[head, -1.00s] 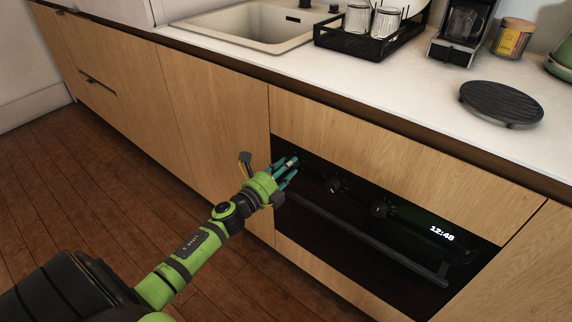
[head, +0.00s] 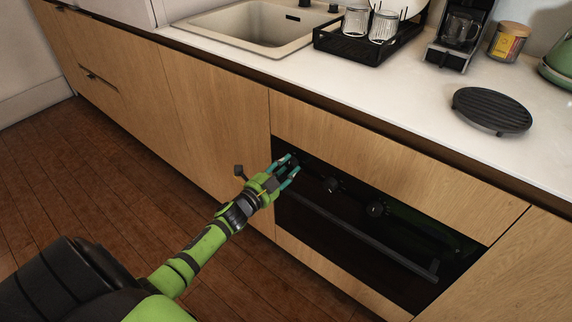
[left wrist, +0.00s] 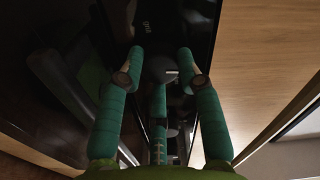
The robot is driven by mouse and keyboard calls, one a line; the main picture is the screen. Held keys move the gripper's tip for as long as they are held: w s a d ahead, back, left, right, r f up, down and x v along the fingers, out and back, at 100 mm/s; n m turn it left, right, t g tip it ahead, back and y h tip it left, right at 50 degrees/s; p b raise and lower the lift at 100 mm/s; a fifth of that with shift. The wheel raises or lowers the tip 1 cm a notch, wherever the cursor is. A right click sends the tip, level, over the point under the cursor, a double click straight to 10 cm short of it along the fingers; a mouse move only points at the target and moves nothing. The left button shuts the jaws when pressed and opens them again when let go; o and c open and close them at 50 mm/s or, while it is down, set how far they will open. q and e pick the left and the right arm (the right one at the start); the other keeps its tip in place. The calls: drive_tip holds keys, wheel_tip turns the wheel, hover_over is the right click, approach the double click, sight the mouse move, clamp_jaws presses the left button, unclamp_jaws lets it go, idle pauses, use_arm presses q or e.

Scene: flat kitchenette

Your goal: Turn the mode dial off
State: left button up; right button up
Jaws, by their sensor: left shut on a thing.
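The black built-in oven (head: 350,235) has a dark front panel with a row of round knobs. My left gripper (head: 293,163) is at the leftmost knob, the mode dial, its teal fingers closed around it. In the left wrist view the dial (left wrist: 158,68) is a dark round knob with a short white mark, between the fingertips of the gripper (left wrist: 161,60). The fingers hide much of the dial in the head view. No lit clock digits show on the panel in the head view. My right gripper is out of view.
Two more knobs, a middle one (head: 331,185) and a right one (head: 375,209), stick out to the right of the gripper. The oven handle (head: 365,237) runs below them. The white counter (head: 400,105) above holds a black round grill plate (head: 491,108) and a dish rack (head: 345,42).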

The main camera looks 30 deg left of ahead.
use_arm(q)
drive_tip(key=shift+d+n+p, duration=0.25)
drive_tip(key=shift+n+p, duration=0.05)
drive_tip(key=shift+n, duration=0.5)
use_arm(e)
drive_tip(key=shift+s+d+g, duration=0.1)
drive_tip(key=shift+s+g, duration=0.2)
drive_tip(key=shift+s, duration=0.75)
use_arm(q)
drive_tip(key=o, duration=1.1)
drive_tip(key=shift+o, duration=0.2)
drive_tip(key=shift+s+a, duration=0.15)
drive_tip(key=s, duration=1.1)
drive_tip(key=shift+s+a, duration=0.35)
drive_tip(key=shift+a, duration=0.05)
